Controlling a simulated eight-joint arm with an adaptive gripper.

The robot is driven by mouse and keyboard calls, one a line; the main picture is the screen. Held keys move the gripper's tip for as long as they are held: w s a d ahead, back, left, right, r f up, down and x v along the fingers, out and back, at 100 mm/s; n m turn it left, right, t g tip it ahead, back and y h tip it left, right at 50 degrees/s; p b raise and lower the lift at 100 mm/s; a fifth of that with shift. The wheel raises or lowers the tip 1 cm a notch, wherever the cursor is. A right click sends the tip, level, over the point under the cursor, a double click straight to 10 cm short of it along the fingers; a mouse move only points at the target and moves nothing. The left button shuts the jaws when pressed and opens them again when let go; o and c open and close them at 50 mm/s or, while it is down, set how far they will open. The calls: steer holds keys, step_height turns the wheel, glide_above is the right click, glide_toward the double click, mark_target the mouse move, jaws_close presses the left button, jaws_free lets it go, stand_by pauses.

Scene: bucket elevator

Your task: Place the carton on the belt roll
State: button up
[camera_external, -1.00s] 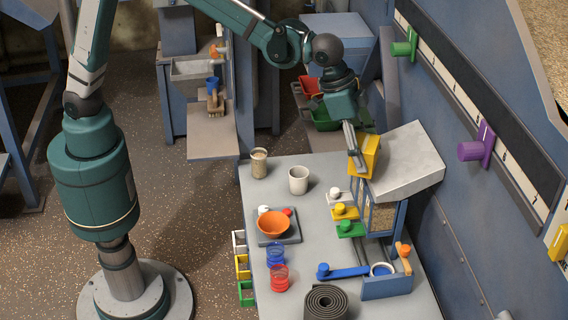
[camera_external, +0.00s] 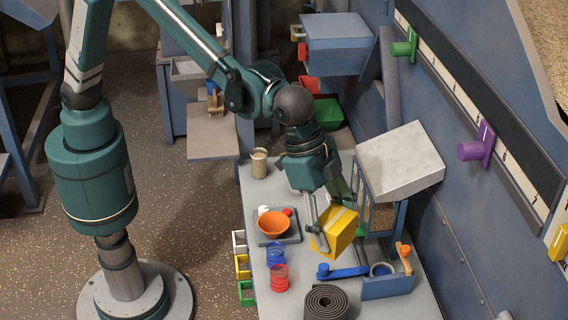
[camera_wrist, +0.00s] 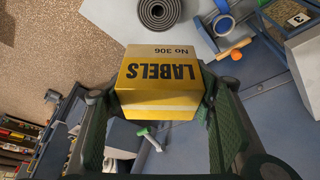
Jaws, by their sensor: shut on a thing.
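The carton (camera_external: 336,229) is a yellow box, held tilted above the table. In the wrist view the carton (camera_wrist: 160,80) shows the print "LABELS No 306". My gripper (camera_external: 331,212) is shut on it, with one finger on each side in the wrist view (camera_wrist: 160,105). The belt roll (camera_external: 327,302) is a dark grey coil at the front edge of the table, below and in front of the carton. The belt roll also shows in the wrist view (camera_wrist: 168,14), beyond the carton and apart from it.
An orange bowl (camera_external: 273,224) stands on a scale left of the carton. Blue (camera_external: 275,254) and red (camera_external: 279,278) ring stacks stand left of the belt roll. A blue-handled fixture (camera_external: 388,286) lies right of it. A grey sloped hopper (camera_external: 400,160) rises behind.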

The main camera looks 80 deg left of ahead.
step_height(320, 180, down, 11)
steer(key=shift+s+d, duration=0.2)
steer(key=shift+d, duration=0.1)
steer(key=shift+f, duration=0.15)
glide_toward(331, 298)
steer(key=shift+w+d+f, duration=0.2)
steer(key=shift+w+d, duration=0.35)
steer(key=shift+d, duration=0.05)
steer(key=shift+f, duration=1.85)
steer(key=shift+f+b, duration=0.2)
steer(key=shift+b, duration=0.2)
steer(key=o, duration=0.9)
steer(key=shift+o, duration=0.2)
steer(key=shift+r, duration=0.3)
